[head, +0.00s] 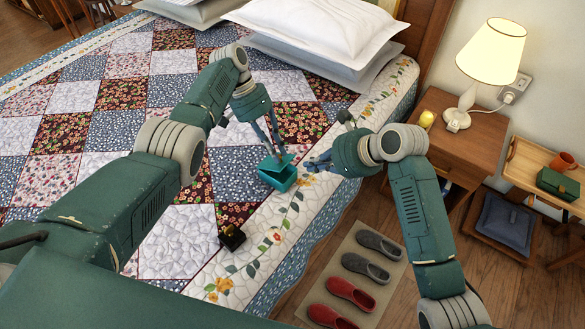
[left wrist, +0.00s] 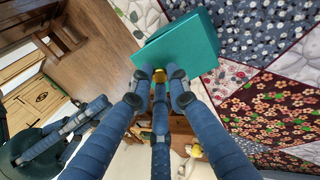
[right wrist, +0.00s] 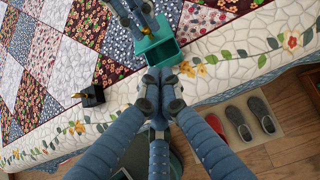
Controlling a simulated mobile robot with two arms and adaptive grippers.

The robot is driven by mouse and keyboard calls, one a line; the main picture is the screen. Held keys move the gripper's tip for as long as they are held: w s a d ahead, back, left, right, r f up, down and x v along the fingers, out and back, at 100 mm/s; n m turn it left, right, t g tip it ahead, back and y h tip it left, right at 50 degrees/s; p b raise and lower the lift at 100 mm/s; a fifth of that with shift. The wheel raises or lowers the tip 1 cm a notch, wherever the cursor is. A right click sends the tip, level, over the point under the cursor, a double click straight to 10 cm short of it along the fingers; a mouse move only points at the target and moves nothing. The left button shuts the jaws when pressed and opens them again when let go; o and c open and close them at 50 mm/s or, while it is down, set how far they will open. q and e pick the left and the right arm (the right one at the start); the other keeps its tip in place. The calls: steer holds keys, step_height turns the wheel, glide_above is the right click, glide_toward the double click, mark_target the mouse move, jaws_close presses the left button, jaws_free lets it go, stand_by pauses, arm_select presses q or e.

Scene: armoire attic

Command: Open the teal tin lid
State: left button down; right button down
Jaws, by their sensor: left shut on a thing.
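The teal tin (head: 279,181) sits on the bed's pale floral border; it also shows in the right wrist view (right wrist: 158,53). Its lid (head: 274,162) stands tilted up over the tin, with a gap that shows the dark inside. My left gripper (head: 277,154) comes down from above and is shut on the lid's small gold knob (left wrist: 159,76). The teal lid (left wrist: 180,45) fills the space beyond those fingertips in the left wrist view. My right gripper (head: 308,164) has its fingertips together beside the tin's right side; whether they touch it is unclear.
A small black box (head: 232,237) with a gold top lies on the quilt (head: 175,235) near the tin. White pillows (head: 310,30) are at the back. A nightstand (head: 465,135) with a lamp (head: 492,52) stands right. Slippers (head: 350,295) lie on a floor mat.

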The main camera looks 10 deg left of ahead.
mark_target(287, 163)
steer(key=x, duration=0.9)
steer(key=shift+w+a+f, duration=0.1)
steer(key=shift+a+f, duration=0.1)
steer(key=shift+a, duration=0.05)
arm_select(q)
steer(key=shift+f, duration=0.1)
arm_select(e)
steer(key=shift+w+a+r, duration=0.1)
steer(key=shift+a+r, duration=0.2)
steer(key=shift+r, duration=0.15)
steer(key=shift+w+a+r, duration=0.1)
steer(key=shift+a+r, duration=0.15)
steer(key=shift+r, duration=0.25)
arm_select(q)
steer(key=c, duration=1.8)
jaws_free()
steer(key=shift+s+d, duration=0.1)
steer(key=shift+o, duration=0.7)
